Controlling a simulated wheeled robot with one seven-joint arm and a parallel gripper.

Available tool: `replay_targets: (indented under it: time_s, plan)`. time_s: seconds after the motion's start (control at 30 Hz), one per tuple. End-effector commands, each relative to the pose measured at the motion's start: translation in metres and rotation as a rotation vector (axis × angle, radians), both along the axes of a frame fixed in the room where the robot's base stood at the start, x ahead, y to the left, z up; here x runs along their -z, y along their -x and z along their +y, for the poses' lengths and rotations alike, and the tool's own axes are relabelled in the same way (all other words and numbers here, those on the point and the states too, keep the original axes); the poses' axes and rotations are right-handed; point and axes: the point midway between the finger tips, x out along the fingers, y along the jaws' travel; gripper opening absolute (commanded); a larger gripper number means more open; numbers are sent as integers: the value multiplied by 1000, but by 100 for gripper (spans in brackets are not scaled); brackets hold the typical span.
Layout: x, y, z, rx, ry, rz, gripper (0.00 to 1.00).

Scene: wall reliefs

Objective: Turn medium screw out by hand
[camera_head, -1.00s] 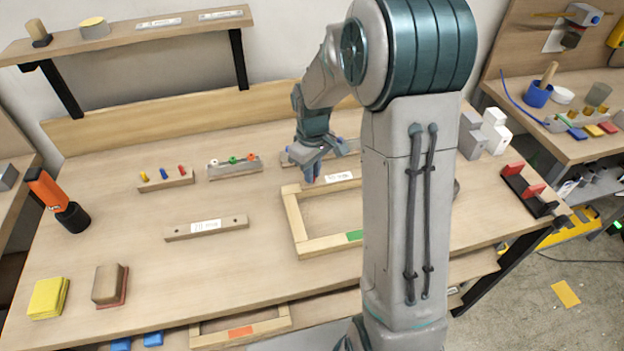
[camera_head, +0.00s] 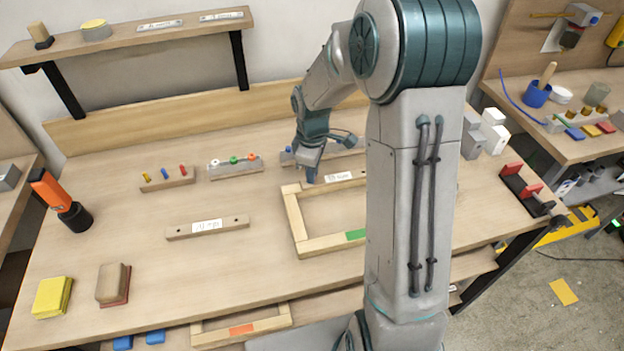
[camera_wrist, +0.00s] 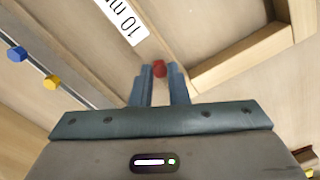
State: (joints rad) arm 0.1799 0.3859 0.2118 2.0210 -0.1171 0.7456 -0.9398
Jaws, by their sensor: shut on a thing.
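A small red screw head (camera_wrist: 159,68) shows in the wrist view between the fingertips of my gripper (camera_wrist: 160,86), which is shut on it. The screw is beside a wooden bar with a white "10 mm" label (camera_wrist: 122,20). In the head view my gripper (camera_head: 308,178) points down at the back left corner of a wooden frame (camera_head: 294,217), by its labelled back bar (camera_head: 338,177). The screw's shaft is hidden, and the screw cannot be made out in the head view.
Behind my gripper is a rack with a blue peg (camera_head: 289,149); the wrist view shows blue (camera_wrist: 17,54) and yellow (camera_wrist: 51,82) heads. Racks with coloured pegs (camera_head: 168,180) and rings (camera_head: 236,166) stand left. A labelled bar (camera_head: 207,227) lies in front.

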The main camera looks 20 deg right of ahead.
Motion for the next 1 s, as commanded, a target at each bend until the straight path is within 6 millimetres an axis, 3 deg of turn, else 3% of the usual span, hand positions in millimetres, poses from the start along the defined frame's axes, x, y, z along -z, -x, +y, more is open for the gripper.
replay_targets:
  time_s: [0.37, 0.67, 0.7, 0.73, 1.0]
  plan:
    - [-2, 1, -1, -393, -1, 4, 0]
    - [0, 1, 0, -440, -1, 2, 0]
    - [0, 1, 0, -440, -1, 2, 20]
    - [0, 1, 0, -439, -1, 2, 26]
    - [0, 0, 0, -432, 0, 1, 26]
